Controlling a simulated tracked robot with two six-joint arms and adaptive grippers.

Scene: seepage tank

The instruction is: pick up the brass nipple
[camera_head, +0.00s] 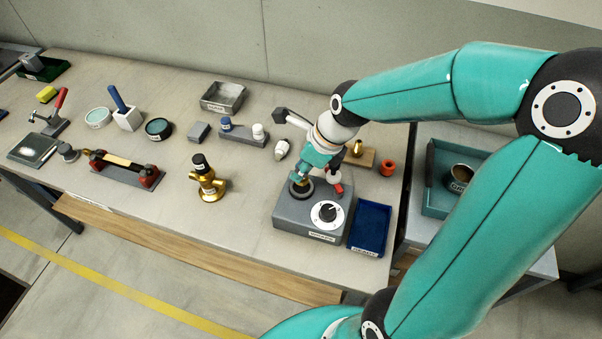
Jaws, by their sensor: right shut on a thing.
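My right gripper (302,182) reaches down over the grey machine box with a dial. It is shut on a small brass-coloured piece (302,188), which seems to be the brass nipple; the fingers hide much of it. The piece is at the black round seat on top of the grey box (290,218); I cannot tell whether it touches the seat. Another small brass fitting (357,149) stands on a wooden block behind the wrist. My left gripper is not in view.
A blue tray (369,227) lies right of the grey box. A brass valve with a black cap (206,181) stands to the left. Bench top is clear between valve and box.

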